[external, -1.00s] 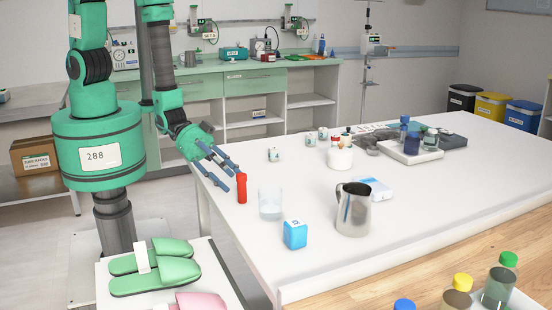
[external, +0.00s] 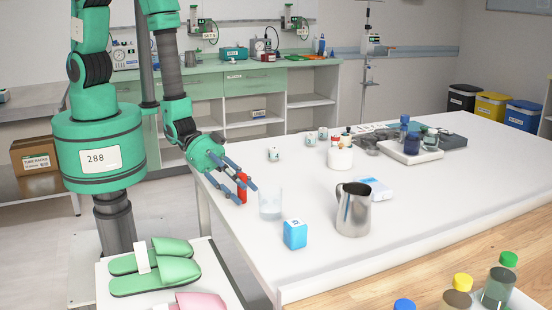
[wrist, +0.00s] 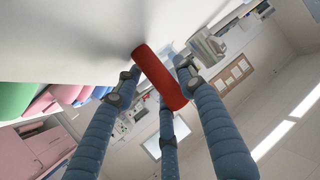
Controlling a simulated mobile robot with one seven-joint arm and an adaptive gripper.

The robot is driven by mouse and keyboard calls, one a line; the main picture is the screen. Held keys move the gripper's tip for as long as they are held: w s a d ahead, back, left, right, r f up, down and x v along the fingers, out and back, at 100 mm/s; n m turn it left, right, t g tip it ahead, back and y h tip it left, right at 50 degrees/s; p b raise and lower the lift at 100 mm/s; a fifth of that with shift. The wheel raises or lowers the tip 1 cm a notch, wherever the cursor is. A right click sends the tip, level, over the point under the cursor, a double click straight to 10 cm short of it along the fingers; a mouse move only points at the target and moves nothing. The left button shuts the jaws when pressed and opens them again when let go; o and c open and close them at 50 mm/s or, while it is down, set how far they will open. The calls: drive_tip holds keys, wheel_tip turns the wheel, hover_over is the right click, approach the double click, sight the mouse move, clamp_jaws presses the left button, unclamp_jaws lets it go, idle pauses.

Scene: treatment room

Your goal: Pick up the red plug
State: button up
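The red plug (external: 242,187) stands upright near the left edge of the white table, just left of a clear glass beaker. My three-fingered gripper (external: 247,194) is low over the table, its fingers spread on either side of the plug. In the wrist view, the plug (wrist: 160,78) lies between my fingers (wrist: 154,80), close to their tips. The fingers look open; whether any of them touches the plug is hard to tell. Part of the plug is hidden behind a finger in the external view.
The glass beaker (external: 270,204) is very close to my fingertips on the right. A blue box (external: 295,234) and a metal jug (external: 353,210) stand farther right. A white tray (external: 400,152) with bottles is at the back. Green slippers (external: 155,275) lie at the lower left.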

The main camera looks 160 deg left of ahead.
sight(239, 176)
drive_tip(key=c, duration=0.5)
drive_tip(key=shift+o, duration=0.2)
drive_tip(key=shift+r, duration=0.1)
drive_tip(key=shift+r, duration=0.85)
wheel_tip(239, 176, up, 2)
drive_tip(key=shift+s+p, duration=0.1)
drive_tip(key=shift+p, duration=0.35)
drive_tip(key=s+d+r+p, duration=0.1)
drive_tip(key=s+d, duration=0.7)
drive_tip(key=s, duration=0.5)
drive_tip(key=shift+s, duration=0.35)
